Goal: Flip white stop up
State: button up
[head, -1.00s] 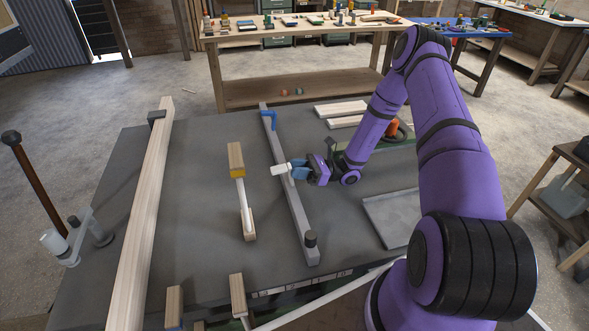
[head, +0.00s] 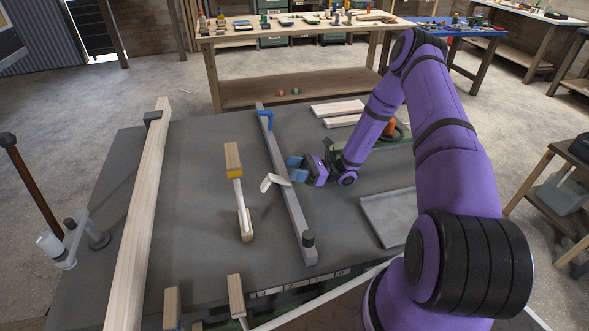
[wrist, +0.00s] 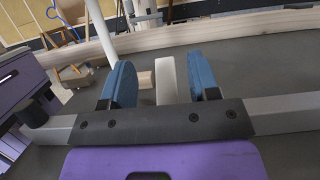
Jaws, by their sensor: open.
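The white stop (head: 274,179) is on the grey rail (head: 284,183), sticking out over its left side. It looks bent, with its outer end hanging down toward the table. My gripper (head: 290,168) is open at the rail, its blue fingers just behind the stop. In the wrist view, a pale upright strip of the stop (wrist: 166,78) shows between the two spread fingers, nearer the right one. I see no finger gripping it. A blue stop (head: 265,117) sits farther back on the same rail.
A long wooden beam (head: 142,215) lies along the left of the grey table (head: 185,185). A wooden piece with a yellow band (head: 234,160) stands left of the rail. A grey tray (head: 388,215) lies right. Boards (head: 338,108) lie at the back.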

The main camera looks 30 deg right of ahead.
jog(key=s+d, duration=0.2)
jog(key=d, duration=1.1)
jog(key=shift+s+f, duration=0.2)
jog(key=shift+s, duration=0.05)
jog(key=shift+a, duration=0.1)
